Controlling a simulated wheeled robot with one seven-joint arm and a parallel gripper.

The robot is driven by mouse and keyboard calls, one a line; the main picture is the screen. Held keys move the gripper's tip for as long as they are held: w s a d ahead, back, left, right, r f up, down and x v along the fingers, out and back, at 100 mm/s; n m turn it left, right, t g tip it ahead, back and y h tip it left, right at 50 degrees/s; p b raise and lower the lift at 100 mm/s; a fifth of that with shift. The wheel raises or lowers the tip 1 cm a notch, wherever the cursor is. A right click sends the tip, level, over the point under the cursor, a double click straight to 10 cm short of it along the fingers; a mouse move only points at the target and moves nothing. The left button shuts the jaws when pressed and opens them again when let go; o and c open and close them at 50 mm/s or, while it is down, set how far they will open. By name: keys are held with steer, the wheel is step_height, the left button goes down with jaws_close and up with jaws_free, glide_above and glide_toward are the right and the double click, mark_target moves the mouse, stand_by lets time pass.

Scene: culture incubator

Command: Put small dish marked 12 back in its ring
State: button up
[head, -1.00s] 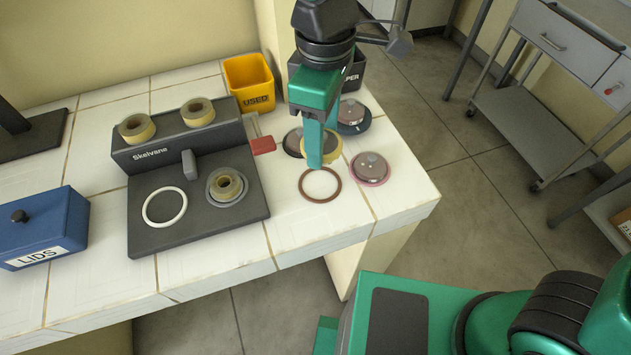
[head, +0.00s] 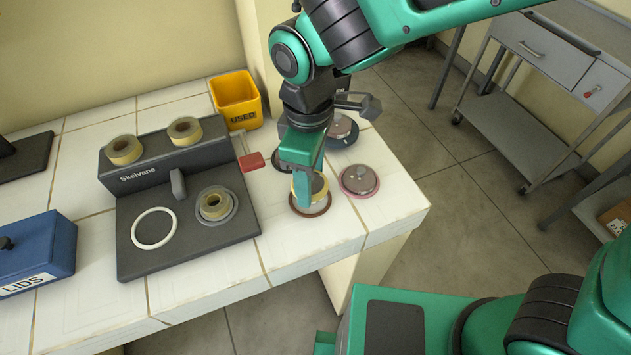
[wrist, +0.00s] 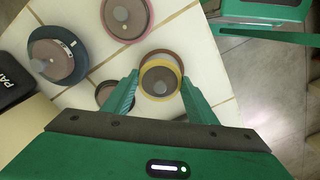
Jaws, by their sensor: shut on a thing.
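My gripper (head: 306,192) is shut on a small round dish with a yellow rim (head: 318,186), low over the brown ring (head: 325,208) on the tiled bench. In the wrist view the dish (wrist: 160,81) sits between the two fingers (wrist: 158,98), its brownish lid and grey knob facing up. The brown ring (wrist: 171,58) shows around its far side there. The dish appears to be inside or just above the ring; I cannot tell whether it touches the bench. No number on the dish is readable.
A dish in a pink ring (head: 359,180) stands close on the right. A dish in a dark blue ring (head: 342,132) and another dark ring (head: 282,160) lie behind. The bench edge is near.

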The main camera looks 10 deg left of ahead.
step_height(320, 180, down, 3)
steer(key=shift+r, duration=0.15)
steer(key=o, duration=1.2)
step_height(320, 180, up, 12)
steer(key=shift+r, duration=0.1)
